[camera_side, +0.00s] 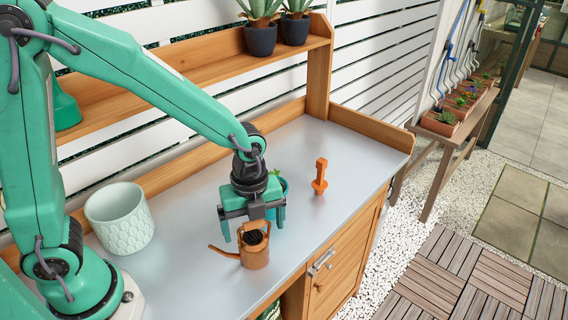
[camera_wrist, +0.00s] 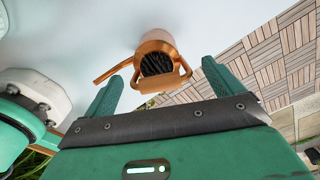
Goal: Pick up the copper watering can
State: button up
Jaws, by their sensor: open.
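The copper watering can (camera_side: 255,254) stands upright on the grey benchtop near its front edge, its spout pointing left. My gripper (camera_side: 252,230) is open above and just behind the can, its two teal fingers pointing down. In the wrist view the can (camera_wrist: 158,48) shows ahead of and between the open fingertips (camera_wrist: 160,78), its handle toward the gripper and its dark inside visible. No grip on the can shows.
A pale green patterned pot (camera_side: 120,218) stands at the left on the benchtop (camera_side: 180,245). A teal pot (camera_side: 283,186) with a plant is partly hidden behind my gripper. An orange tool (camera_side: 319,178) stands upright to the right. A wooden shelf (camera_side: 200,70) runs along the back.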

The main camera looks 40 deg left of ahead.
jog(key=c, duration=1.4)
jog(key=shift+o, duration=0.2)
jog(key=shift+r, duration=0.15)
jog(key=shift+w+r, duration=0.1)
jog(key=shift+r, duration=0.75)
notch_tip(320, 180, up, 2)
jog(key=shift+r, duration=0.2)
jog(key=s+d+r, duration=0.6)
jog(key=s+d, duration=0.1)
jog(key=s, duration=0.2)
jog(key=shift+d+r, duration=0.15)
jog(key=shift+r, duration=0.2)
jog(key=shift+s, duration=0.1)
